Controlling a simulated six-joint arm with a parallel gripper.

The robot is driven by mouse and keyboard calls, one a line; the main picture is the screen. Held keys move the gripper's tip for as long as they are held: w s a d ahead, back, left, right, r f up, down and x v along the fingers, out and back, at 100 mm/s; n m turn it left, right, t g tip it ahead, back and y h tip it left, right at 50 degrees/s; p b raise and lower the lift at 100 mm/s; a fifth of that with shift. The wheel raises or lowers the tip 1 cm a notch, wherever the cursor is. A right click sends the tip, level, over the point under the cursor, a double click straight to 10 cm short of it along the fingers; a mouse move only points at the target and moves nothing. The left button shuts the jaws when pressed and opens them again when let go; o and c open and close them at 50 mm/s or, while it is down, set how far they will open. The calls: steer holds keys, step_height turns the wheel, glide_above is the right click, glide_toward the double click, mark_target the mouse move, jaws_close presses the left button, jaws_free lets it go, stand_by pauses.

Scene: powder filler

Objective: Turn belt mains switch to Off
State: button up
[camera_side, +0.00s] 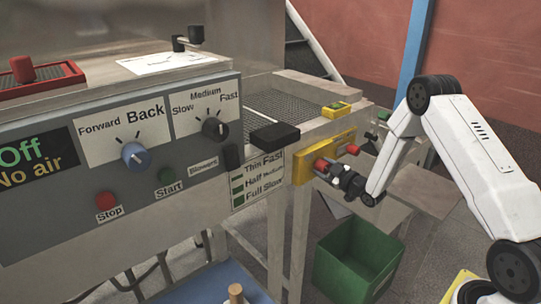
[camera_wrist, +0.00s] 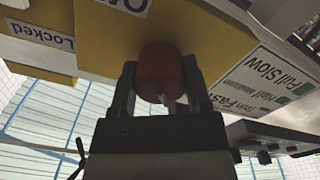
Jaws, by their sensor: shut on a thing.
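The belt mains switch is a red knob (camera_wrist: 160,68) on a yellow box (camera_side: 304,167) at the right end of the machine. My gripper (camera_side: 331,170) reaches it from the right and front. In the wrist view my gripper (camera_wrist: 159,82) has one finger on each side of the knob and is shut on it. A label reading "Locked" (camera_wrist: 40,35) and a partly cut-off label starting with "O" (camera_wrist: 130,5) show on the yellow box (camera_wrist: 105,45). The knob's pointer direction cannot be told, as the fingers hide part of it.
A second red part (camera_side: 352,149) sits on the yellow box to the right. A green bin (camera_side: 357,262) stands on the floor below. The grey control panel (camera_side: 70,215) with knobs and Stop and Start buttons is to the left. A black handle (camera_side: 274,136) juts out above the box.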

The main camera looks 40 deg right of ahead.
steer(key=shift+n, duration=0.4)
steer(key=o, duration=1.3)
steer(key=shift+c, duration=0.2)
steer(key=shift+s, duration=0.1)
steer(key=s, duration=0.7)
steer(key=shift+s, duration=0.3)
steer(key=shift+w+a+r, duration=0.1)
